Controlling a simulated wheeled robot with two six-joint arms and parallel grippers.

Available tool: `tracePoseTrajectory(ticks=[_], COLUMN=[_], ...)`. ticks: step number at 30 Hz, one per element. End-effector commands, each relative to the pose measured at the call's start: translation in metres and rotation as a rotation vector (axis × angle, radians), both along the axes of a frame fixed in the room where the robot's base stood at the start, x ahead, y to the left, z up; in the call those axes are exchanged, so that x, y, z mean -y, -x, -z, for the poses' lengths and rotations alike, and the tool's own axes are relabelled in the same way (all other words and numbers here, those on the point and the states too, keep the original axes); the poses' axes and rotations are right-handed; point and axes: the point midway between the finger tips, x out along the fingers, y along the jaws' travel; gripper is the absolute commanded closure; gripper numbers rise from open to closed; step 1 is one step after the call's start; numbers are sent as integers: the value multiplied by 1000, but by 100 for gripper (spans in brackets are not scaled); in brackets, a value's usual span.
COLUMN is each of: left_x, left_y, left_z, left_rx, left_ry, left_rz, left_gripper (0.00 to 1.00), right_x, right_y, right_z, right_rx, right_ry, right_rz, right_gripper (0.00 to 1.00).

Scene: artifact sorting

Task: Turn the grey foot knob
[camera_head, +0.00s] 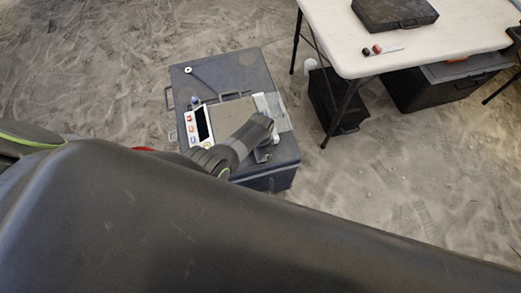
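A grey and white device with a dark screen (202,122) and coloured buttons sits on a dark grey case (232,66) left of centre. It has a flat beige plate (229,116). One gripper (264,153), which appears to be my left, is at the device's front right corner, its wrist coming up from the lower left. Its fingers are small and partly hidden, so I cannot tell whether they are open or shut. I cannot make out the foot knob; the gripper and wrist cover that corner. My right gripper is not in view.
A large dark link of my own arm fills the lower foreground. A white table (438,40) stands at the upper right with a black case (394,12) on it. Dark boxes (338,99) stand below it. Sandy ground (385,180) is open between.

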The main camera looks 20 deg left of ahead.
Motion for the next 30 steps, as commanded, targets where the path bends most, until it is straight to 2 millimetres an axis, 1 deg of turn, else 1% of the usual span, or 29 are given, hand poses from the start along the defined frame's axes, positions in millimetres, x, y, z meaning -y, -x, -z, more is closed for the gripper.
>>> tracePoseTrajectory(ticks=[16,17,21,30], left_x=[1,1,1,0], left_y=[-1,-1,-1,0], left_z=[0,0,0,-2], left_rx=[3,3,2,1], left_ry=[2,2,1,1], left_rz=[23,23,23,23], left_gripper=[100,75,57,57], right_x=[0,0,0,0], right_y=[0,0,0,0], right_z=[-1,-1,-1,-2], right_rx=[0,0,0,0], right_ry=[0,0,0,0], right_rz=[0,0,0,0], right_gripper=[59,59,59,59])
